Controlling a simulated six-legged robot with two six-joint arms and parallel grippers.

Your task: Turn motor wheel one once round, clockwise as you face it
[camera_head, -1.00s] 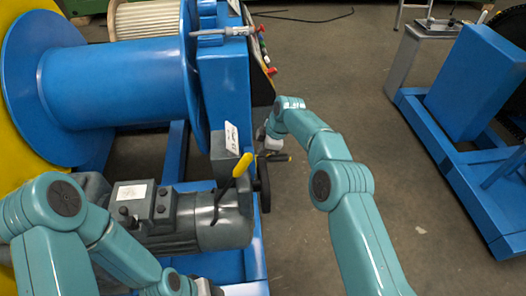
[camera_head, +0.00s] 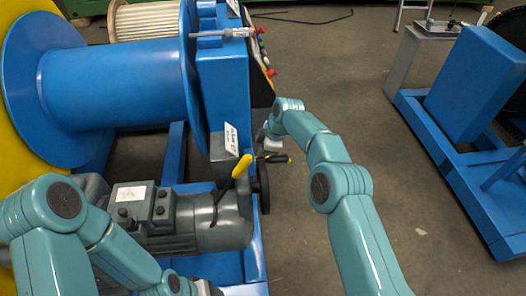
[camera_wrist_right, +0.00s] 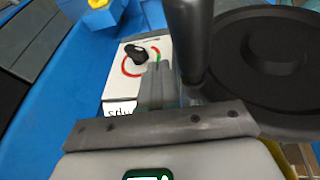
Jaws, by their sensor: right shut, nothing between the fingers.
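The grey motor (camera_head: 222,222) stands at lower centre left in the head view. A dark wheel (camera_head: 264,187) sits at its right end, seen nearly edge-on. In the right wrist view a large black wheel (camera_wrist_right: 275,55) fills the upper right, with a dark upright cylinder (camera_wrist_right: 187,45) at its left. My right gripper (camera_wrist_right: 157,85) is shut and empty, left of the cylinder; whether they touch I cannot tell.
A panel with a black knob (camera_wrist_right: 137,53) lies beyond my right fingers. The blue frame (camera_head: 222,90) and drum (camera_head: 115,85) stand left.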

